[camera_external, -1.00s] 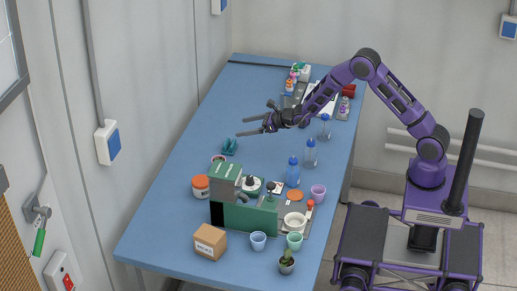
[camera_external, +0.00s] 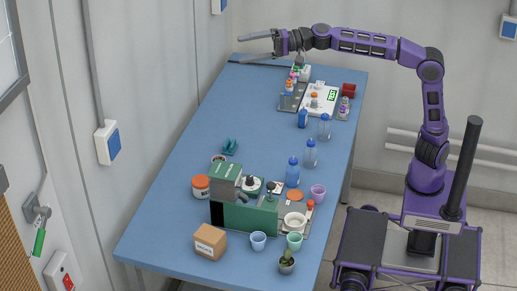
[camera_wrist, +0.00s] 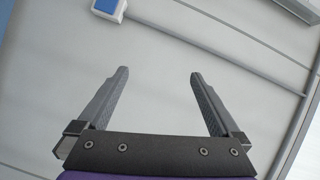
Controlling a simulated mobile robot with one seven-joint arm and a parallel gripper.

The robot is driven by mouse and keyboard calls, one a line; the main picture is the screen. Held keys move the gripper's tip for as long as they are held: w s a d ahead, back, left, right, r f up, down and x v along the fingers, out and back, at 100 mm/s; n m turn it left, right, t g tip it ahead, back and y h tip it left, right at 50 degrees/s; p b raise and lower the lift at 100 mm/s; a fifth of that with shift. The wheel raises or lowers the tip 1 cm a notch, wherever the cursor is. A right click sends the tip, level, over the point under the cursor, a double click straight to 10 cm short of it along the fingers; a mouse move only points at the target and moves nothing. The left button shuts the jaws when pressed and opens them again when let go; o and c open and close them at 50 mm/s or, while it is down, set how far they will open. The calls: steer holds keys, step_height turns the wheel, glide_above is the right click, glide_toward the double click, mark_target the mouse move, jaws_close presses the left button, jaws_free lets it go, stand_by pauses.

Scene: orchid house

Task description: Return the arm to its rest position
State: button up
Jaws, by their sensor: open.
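My purple arm (camera_external: 366,43) reaches left from its base, with the forearm nearly level, over the far end of the blue table. My gripper (camera_external: 240,50) is at the far left end of the arm, high at the back of the table, and points left. Its two dark fingers are spread apart with nothing between them. In the wrist view my gripper (camera_wrist: 160,73) also shows open and empty.
A green machine (camera_external: 243,218), cups, jars and a cardboard box (camera_external: 210,241) crowd the near end. The table's left middle is mostly clear.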

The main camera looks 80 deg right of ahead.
steer(key=s+d+r+n+t+h+b, duration=0.15)
steer(key=s+d+r+t, duration=0.25)
steer(key=d+r, duration=0.95)
steer(key=s+d+f+n+g+p, duration=0.1)
steer(key=s+d+f+g, duration=0.25)
steer(key=f, duration=0.55)
steer(key=s+d+f+n+g+p, duration=0.1)
steer(key=s+d+f+n+g, duration=0.2)
steer(key=f, duration=0.6)
steer(key=s+d+f+n+g+h+p, duration=0.2)
steer(key=s+f+g+h, duration=0.4)
steer(key=s+f, duration=2)
steer(key=a+f+n+b, duration=0.2)
steer(key=a+f+b, duration=0.2)
steer(key=f+b, duration=0.5)
steer(key=shift+s+f+g+b, duration=0.2)
steer(key=shift+f+g+b, duration=0.25)
steer(key=shift+b, duration=0.25)
steer(key=shift+h, duration=0.25)
